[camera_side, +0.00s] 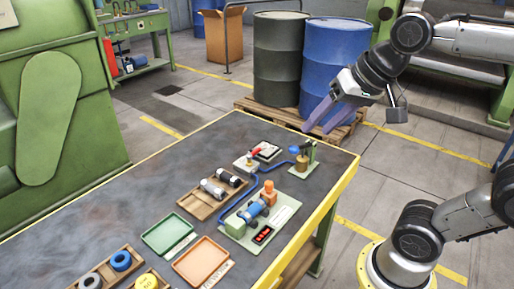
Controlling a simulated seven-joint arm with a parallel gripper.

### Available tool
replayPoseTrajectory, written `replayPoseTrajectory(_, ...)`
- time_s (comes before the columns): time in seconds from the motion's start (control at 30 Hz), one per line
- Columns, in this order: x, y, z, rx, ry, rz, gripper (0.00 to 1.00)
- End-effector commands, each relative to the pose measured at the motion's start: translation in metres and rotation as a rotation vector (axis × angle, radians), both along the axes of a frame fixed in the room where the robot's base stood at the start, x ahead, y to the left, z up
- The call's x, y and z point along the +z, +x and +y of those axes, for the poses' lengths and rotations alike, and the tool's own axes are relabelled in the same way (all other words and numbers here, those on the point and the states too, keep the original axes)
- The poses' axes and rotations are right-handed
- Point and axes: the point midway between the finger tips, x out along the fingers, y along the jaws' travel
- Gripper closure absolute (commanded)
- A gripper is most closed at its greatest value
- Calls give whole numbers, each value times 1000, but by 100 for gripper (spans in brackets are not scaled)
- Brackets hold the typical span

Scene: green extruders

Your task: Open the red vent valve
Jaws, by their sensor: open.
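The red valve handle (255,152) sits on a pale block (245,163) near the back of the workbench (150,184). It is small in this view, so I cannot tell its exact position. My gripper (316,130) has two purple fingers pointing down and left. It is open and empty, held in the air to the right of the valve and apart from it.
A brass-coloured part with a blue top (301,160) stands on a green bracket, joined by blue tubing. A pump board (262,218), a green tray (168,236) and an orange tray (201,262) lie nearer. Blue and dark drums (277,62) stand behind.

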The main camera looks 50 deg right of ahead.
Motion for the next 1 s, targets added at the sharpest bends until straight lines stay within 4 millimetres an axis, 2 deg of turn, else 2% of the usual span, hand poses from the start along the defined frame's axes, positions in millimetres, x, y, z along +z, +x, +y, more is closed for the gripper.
replayPoseTrajectory(0.1,15,39,-8,-140,75,18,49)
replayPoseTrajectory(0.23,25,89,-23,-310,163,43,49)
replayPoseTrajectory(0.37,21,141,-45,-472,237,76,49)
replayPoseTrajectory(0.47,9,178,-66,-587,284,105,49)
replayPoseTrajectory(0.6,-21,226,-99,-726,333,152,49)
replayPoseTrajectory(0.73,-61,259,-132,-818,355,205,49)
replayPoseTrajectory(0.87,-102,275,-159,-865,357,260,49)
replayPoseTrajectory(1.0,-136,276,-175,-900,356,317,49)
